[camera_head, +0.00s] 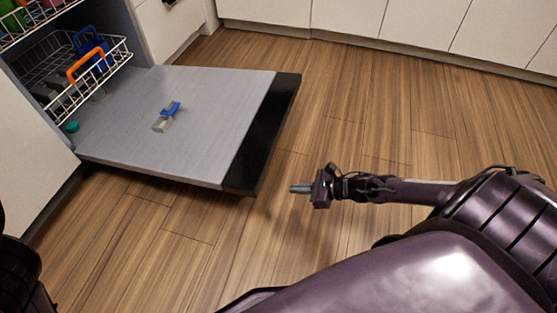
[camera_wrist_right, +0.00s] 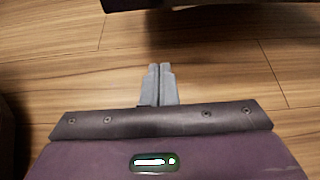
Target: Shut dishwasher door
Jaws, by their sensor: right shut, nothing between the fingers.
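The dishwasher door (camera_head: 200,125) lies fully open and roughly level, low above the floor, with its grey inner face up and a black strip along its free edge. The dishwasher's inside is at the upper left in the head view. A small grey and blue piece (camera_head: 166,117) is on the door. My right gripper (camera_head: 292,188) is shut and empty, to the right of the door's near corner and apart from it. In the right wrist view its two fingers (camera_wrist_right: 158,84) are together, with a dark edge at the top. My left gripper is not in view.
Wire racks (camera_head: 92,92) inside the dishwasher hold an orange-handled item and a blue item (camera_head: 90,48). White cabinets (camera_head: 350,15) run along the back. The wooden floor (camera_head: 350,110) right of the door is clear.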

